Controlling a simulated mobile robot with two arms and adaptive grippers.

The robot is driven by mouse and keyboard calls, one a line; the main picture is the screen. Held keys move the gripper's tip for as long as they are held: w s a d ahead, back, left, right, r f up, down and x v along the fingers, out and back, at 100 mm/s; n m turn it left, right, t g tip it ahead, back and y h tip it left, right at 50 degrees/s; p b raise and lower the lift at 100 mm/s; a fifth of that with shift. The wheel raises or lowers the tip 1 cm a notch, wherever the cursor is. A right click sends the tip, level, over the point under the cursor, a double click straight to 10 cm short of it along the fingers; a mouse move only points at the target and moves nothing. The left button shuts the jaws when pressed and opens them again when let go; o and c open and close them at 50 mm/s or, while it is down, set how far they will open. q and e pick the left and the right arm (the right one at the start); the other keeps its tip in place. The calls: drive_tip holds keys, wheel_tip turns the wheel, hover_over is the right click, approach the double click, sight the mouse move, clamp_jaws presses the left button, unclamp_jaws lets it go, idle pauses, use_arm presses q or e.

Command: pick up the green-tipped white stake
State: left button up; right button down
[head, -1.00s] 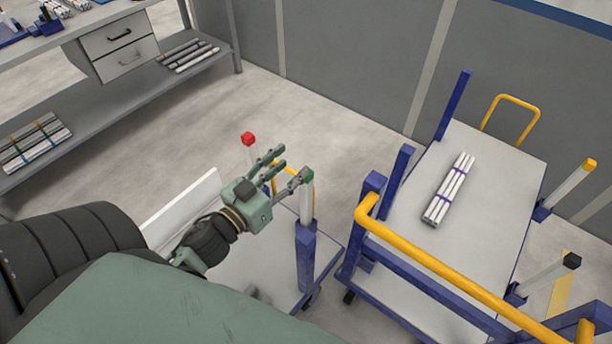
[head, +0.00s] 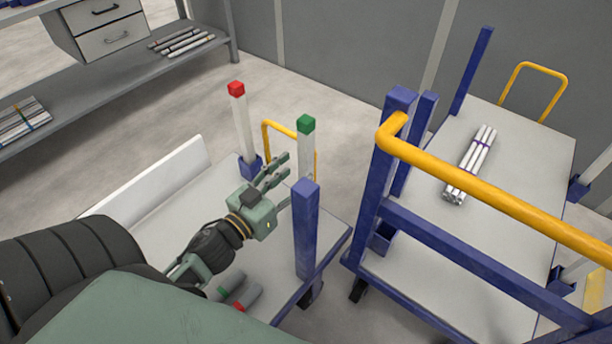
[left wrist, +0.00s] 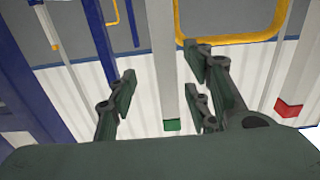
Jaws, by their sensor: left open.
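In the left wrist view the stake (left wrist: 168,75) runs between the open fingers of the left gripper (left wrist: 160,80), with the green tip toward the palm. I cannot tell whether any finger touches it. My right gripper is not in view.
A red-tipped white stake (head: 242,125) stands in a blue socket farther back on the left cart (head: 165,215). Grey pieces lie near my forearm. A second cart (head: 425,255) with a yellow handle (head: 470,180) and a pipe bundle (head: 471,165) stands close on the right.

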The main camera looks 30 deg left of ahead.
sight(302, 163)
use_arm(q)
drive_tip(key=w, duration=0.6)
drive_tip(key=shift+w+a, duration=0.1)
drive_tip(key=shift+a, duration=0.05)
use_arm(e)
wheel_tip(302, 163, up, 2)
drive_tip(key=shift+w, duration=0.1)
use_arm(q)
drive_tip(key=shift+c, duration=0.3)
drive_tip(key=shift+r, duration=0.1)
clamp_jaws()
